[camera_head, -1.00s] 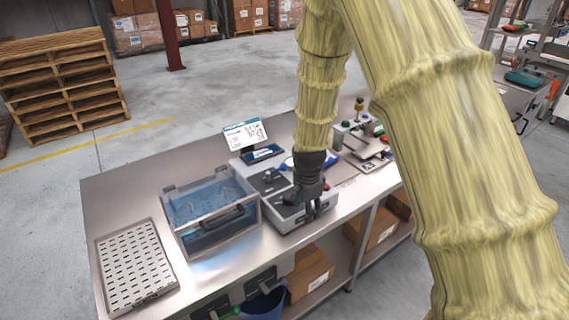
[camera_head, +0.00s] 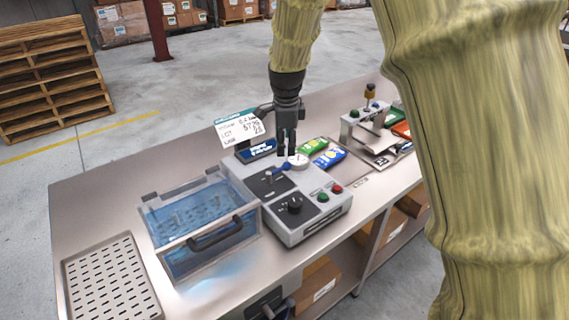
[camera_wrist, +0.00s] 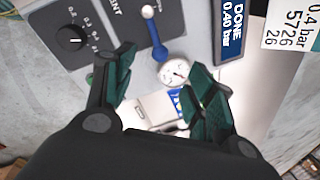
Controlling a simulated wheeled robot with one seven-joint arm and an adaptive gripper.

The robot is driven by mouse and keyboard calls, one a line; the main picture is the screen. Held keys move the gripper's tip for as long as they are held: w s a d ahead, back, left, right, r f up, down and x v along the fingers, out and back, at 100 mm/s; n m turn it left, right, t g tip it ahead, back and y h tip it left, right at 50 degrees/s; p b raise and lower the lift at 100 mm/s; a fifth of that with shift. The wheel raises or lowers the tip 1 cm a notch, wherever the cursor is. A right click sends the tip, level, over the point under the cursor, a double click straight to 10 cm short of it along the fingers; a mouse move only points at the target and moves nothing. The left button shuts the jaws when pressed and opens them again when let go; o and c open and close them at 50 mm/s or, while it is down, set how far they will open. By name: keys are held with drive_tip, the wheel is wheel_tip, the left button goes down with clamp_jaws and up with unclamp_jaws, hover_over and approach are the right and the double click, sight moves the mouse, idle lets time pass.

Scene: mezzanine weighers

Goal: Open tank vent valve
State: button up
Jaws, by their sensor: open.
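The vent valve's blue lever (camera_head: 282,168) lies on the dark panel of the grey control box (camera_head: 310,226), with a pale round knob at one end. In the wrist view the lever (camera_wrist: 154,36) runs from that knob toward a round white gauge (camera_wrist: 173,71), close to printed letters ending in "ENT". The gauge also shows in the head view (camera_head: 299,161). My gripper (camera_head: 287,150) points down above the lever and gauge, open and empty. In the wrist view its green-padded fingers (camera_wrist: 163,72) stand apart on either side of the gauge. I cannot tell if the fingers touch anything.
The clear tank (camera_head: 205,225) with blue liquid stands left of the box. A display (camera_wrist: 232,18) reads "DONE 0.40 bar". A black dial (camera_head: 294,205) and green and red buttons (camera_head: 330,193) sit in front. Packets (camera_head: 328,157) and a perforated tray (camera_head: 110,280) share the bench.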

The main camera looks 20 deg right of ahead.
sight(287, 164)
drive_tip(key=shift+w+d+f+p, duration=0.2)
drive_tip(key=shift+f+p, duration=0.25)
drive_tip(key=shift+f, duration=1.25)
drive_tip(key=shift+w+d+f+p, duration=0.15)
drive_tip(key=shift+w+f+p, duration=0.25)
drive_tip(key=shift+f, duration=1.25)
drive_tip(key=shift+w+d+f+p, duration=0.2)
drive_tip(key=shift+f+p, duration=0.3)
drive_tip(key=shift+f, duration=1.2)
clamp_jaws()
